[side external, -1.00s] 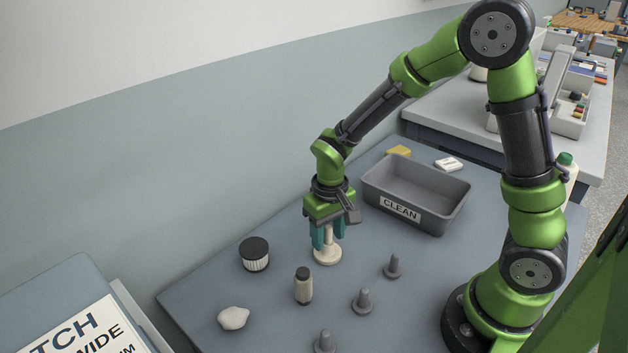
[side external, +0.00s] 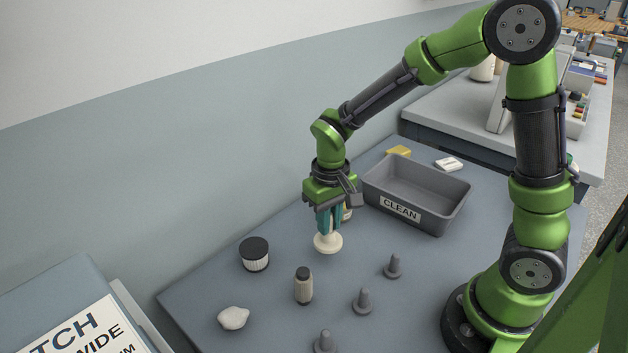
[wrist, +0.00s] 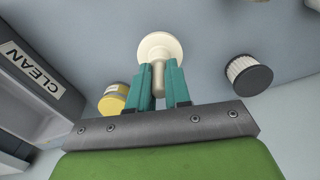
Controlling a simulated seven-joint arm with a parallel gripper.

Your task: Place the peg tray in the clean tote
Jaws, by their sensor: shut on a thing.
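No flat tray with pegs shows; the thing in my grasp is a cream piece (side external: 328,244) with a round disc base and an upright post. My gripper (side external: 328,229), with teal fingers, is shut on the post, and the base appears a little above the table. In the wrist view the cream disc (wrist: 160,44) lies beyond the fingertips (wrist: 158,72), with the post between them. The grey tote (side external: 425,224) labelled CLEAN stands to the right of my gripper, open and empty as far as I see. Its labelled wall also shows in the wrist view (wrist: 52,103).
A yellow-and-white jar (wrist: 113,99) stands close behind my gripper. A black-capped ribbed jar (side external: 255,258), a dark-topped beige bobbin (side external: 303,287), a white lump (side external: 233,318) and grey pegs (side external: 363,302) stand nearer. A yellow block (side external: 399,151) and white item (side external: 449,164) lie behind the tote.

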